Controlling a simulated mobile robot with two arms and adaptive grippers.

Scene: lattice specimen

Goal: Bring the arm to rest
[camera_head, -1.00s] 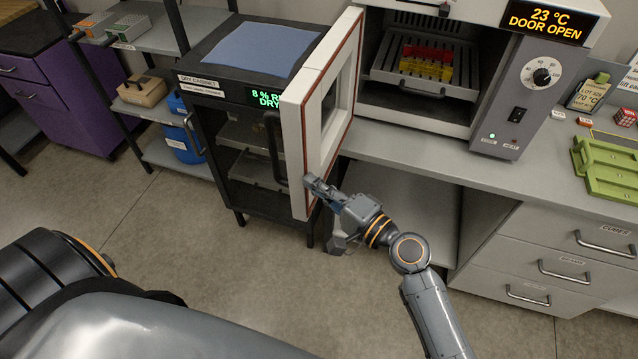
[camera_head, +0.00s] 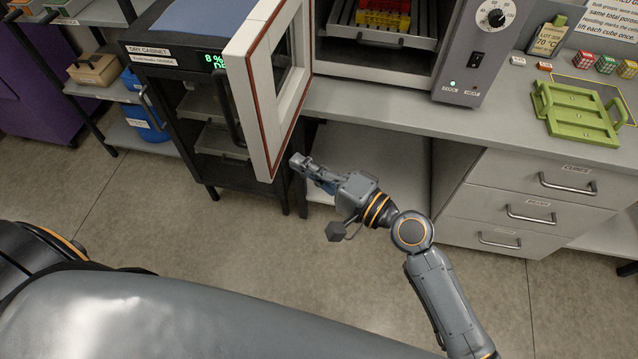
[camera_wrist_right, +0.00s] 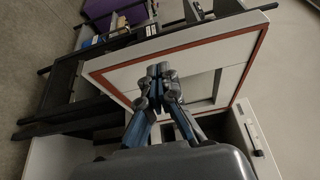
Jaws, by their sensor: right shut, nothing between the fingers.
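My right gripper (camera_head: 300,163) is shut and empty. In the head view it points left, just right of the lower edge of the open oven door (camera_head: 262,100), and looks apart from it. The right wrist view shows the shut fingers (camera_wrist_right: 160,75) in front of the white door with its red-brown seal (camera_wrist_right: 230,38); the gap between them is hard to judge there. My right arm (camera_head: 440,295) reaches in from the lower right over the floor. My left gripper is not in view.
The oven (camera_head: 470,45) stands open on the grey bench (camera_head: 400,112), with red and yellow pieces (camera_head: 383,15) on its rack. The dry cabinet (camera_head: 190,60) stands left of the door. A green tray (camera_head: 580,112) and several small cubes lie at right.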

